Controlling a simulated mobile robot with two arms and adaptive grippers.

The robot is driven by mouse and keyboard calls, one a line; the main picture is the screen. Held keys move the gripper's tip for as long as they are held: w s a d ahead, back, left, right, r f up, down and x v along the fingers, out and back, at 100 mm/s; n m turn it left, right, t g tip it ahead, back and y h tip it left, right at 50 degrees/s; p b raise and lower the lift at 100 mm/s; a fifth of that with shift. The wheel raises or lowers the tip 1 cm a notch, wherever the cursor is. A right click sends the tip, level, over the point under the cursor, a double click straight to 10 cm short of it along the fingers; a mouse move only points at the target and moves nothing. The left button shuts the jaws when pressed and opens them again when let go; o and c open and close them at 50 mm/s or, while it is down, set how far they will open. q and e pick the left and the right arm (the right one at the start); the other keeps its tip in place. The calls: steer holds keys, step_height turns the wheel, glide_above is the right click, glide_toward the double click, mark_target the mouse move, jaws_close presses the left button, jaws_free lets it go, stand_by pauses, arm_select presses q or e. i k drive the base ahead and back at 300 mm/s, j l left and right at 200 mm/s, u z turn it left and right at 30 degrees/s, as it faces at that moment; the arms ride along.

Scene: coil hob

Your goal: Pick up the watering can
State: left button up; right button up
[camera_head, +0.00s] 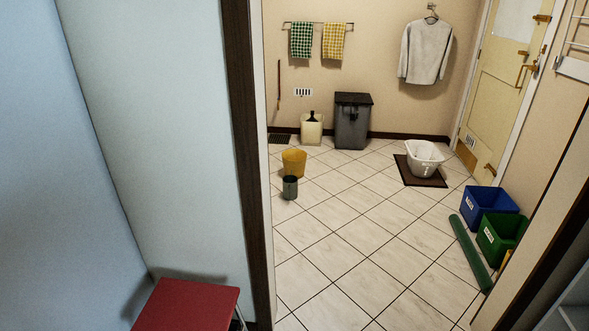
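I see no thing that I can clearly make out as a watering can. A small dark grey-green round container (290,187) stands on the tiled floor just in front of a yellow bucket (294,162). It is too small to tell whether it has a spout or handle. A cream container (312,130) with something dark at its top stands by the back wall. Neither of my grippers is in view.
A doorway with a dark frame (250,170) opens onto the tiled floor (360,240), clear in the middle. A red-topped stool (188,306) is near on the left. Blue (489,205) and green (501,238) crates and a green roll (470,254) line the right.

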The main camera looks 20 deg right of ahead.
mark_target(290, 182)
steer(key=i+l+z, duration=0.4)
steer(key=i, duration=0.15)
steer(key=i+l+z, duration=0.25)
steer(key=i+z, duration=0.15)
steer(key=i, duration=0.15)
steer(key=i+z, duration=0.35)
steer(key=i, duration=0.25)
steer(key=i+u, duration=0.15)
steer(key=i, duration=0.3)
steer(key=i+l+u, duration=0.2)
steer(key=i, duration=0.2)
steer(key=i+l+u, duration=0.15)
steer(key=i, duration=0.3)
steer(key=i+l+u, duration=0.2)
steer(key=i, duration=0.2)
